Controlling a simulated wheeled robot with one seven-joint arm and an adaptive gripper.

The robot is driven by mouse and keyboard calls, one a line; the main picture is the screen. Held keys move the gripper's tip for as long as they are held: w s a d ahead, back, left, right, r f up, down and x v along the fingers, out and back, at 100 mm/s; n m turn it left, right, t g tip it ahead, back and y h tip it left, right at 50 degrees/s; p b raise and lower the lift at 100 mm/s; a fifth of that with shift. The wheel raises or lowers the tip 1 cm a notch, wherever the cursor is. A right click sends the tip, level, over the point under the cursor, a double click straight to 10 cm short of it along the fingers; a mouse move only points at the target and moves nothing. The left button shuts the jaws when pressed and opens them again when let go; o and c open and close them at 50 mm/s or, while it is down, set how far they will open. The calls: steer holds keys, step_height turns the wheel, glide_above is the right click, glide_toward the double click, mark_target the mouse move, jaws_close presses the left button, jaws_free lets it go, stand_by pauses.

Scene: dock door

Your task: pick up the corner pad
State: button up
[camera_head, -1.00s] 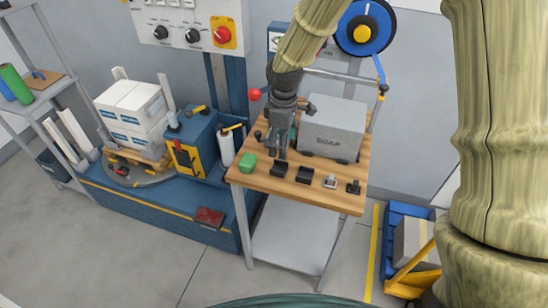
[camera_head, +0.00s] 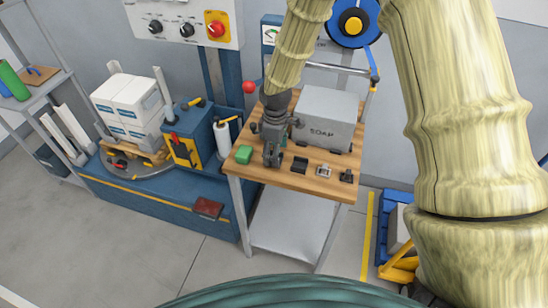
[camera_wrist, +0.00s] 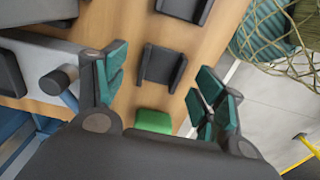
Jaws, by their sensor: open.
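Two black angled pads lie on the wooden bench top (camera_head: 318,184). I take the corner pad to be one of them, but cannot tell which. The nearer black pad (camera_wrist: 161,67) lies between my open fingers in the wrist view, apart from them; my gripper mostly hides it in the head view. The second black pad (camera_head: 299,165) lies to its right and shows in the wrist view (camera_wrist: 187,9) at the top. My gripper (camera_head: 272,160) points down over the bench, open and empty, its green-padded fingers (camera_wrist: 158,88) on either side of the nearer pad.
A green block (camera_head: 243,154) lies left of my gripper. A grey SOAP box (camera_head: 325,119) stands close behind. A silver part (camera_head: 323,171) and a dark part (camera_head: 347,176) lie to the right.

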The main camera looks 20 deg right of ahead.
steer(key=shift+s+f, duration=0.2)
steer(key=shift+f, duration=0.65)
steer(key=shift+w+f, duration=0.15)
steer(key=shift+f, duration=0.1)
steer(key=shift+c, duration=0.2)
steer(key=c, duration=0.9)
steer(key=shift+r, duration=0.2)
